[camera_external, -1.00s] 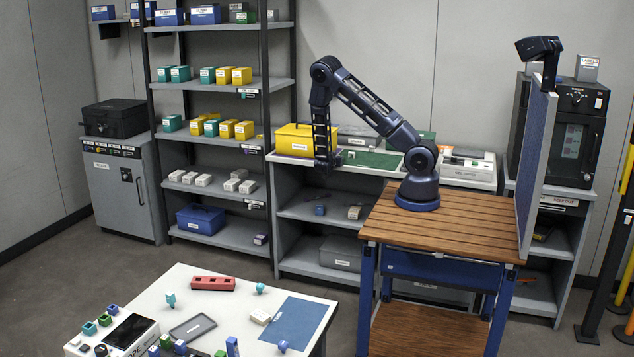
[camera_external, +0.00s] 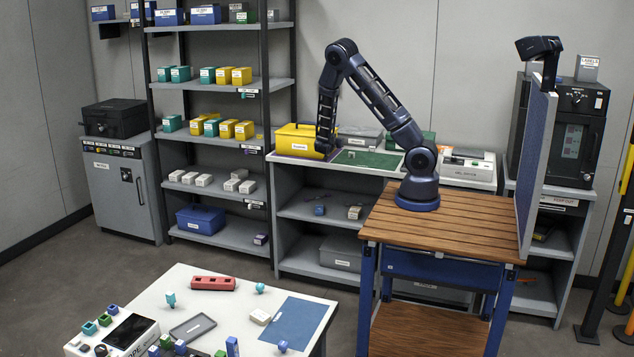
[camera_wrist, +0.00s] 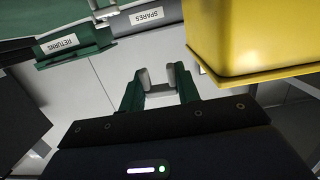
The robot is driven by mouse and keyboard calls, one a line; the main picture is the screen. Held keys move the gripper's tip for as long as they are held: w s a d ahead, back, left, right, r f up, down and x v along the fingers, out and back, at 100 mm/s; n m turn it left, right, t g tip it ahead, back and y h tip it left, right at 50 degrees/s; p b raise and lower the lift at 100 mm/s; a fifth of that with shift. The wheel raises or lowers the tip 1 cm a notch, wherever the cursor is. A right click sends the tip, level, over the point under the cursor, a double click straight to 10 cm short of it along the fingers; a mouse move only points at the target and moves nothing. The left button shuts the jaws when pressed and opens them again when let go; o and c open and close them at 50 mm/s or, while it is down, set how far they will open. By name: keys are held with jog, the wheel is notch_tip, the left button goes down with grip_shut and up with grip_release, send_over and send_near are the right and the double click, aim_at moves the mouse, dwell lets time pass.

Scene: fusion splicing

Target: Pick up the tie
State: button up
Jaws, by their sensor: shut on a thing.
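My gripper (camera_external: 324,152) hangs down over the left part of the shelf unit's top, beside the yellow box. In the wrist view, my gripper (camera_wrist: 159,82) has dark green fingers with pale grey tips. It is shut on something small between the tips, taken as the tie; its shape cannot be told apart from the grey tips. It is too small to make out in the external view.
The yellow box (camera_external: 296,141) stands close to my gripper and fills the upper right of the wrist view (camera_wrist: 262,35). A green mat (camera_external: 372,160) lies on the unit's top, with a small pale thing (camera_external: 352,154) on it. The wooden bench top (camera_external: 460,222) is clear.

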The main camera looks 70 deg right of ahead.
notch_tip(320, 180, up, 10)
jog(key=shift+r, duration=0.15)
jog(key=shift+w, duration=0.1)
